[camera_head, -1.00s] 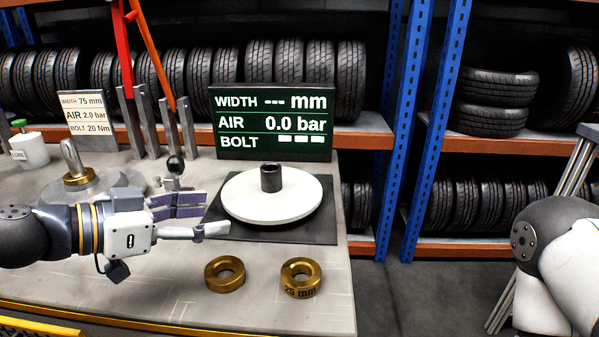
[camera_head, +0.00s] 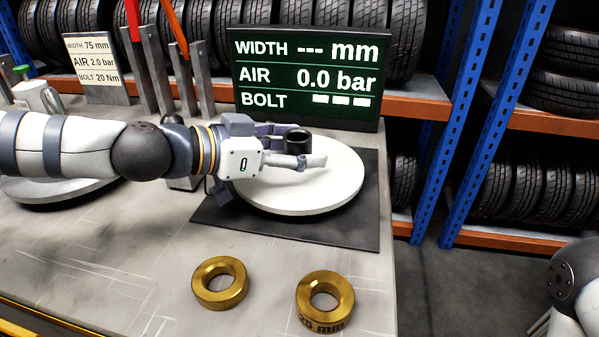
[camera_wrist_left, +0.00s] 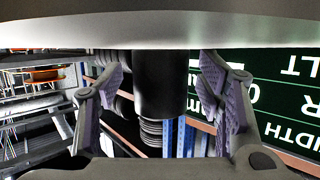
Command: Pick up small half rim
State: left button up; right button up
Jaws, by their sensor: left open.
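The small half rim is a white disc (camera_head: 335,185) with a short black hub (camera_head: 298,143) standing up from its middle. It lies flat on a dark mat (camera_head: 225,215) on the bench. My left gripper (camera_head: 303,148) is open, with its fingers on either side of the hub, low over the disc. In the left wrist view the hub (camera_wrist_left: 160,85) stands between the two purple finger pads, with visible gaps on both sides. The disc (camera_wrist_left: 160,32) fills the top of that view. My right gripper is out of view.
Two brass rings (camera_head: 219,283) (camera_head: 325,302) lie on the bench in front of the mat. A dark display (camera_head: 305,78) stands behind the disc. Upright grey posts (camera_head: 158,85) and a smaller sign (camera_head: 97,62) stand at the back left. Tyre racks are behind.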

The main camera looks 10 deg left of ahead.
pick_arm(q)
jog(key=shift+r, duration=0.1)
grip_shut()
jog(key=shift+w+r, duration=0.1)
jog(key=shift+r, duration=0.1)
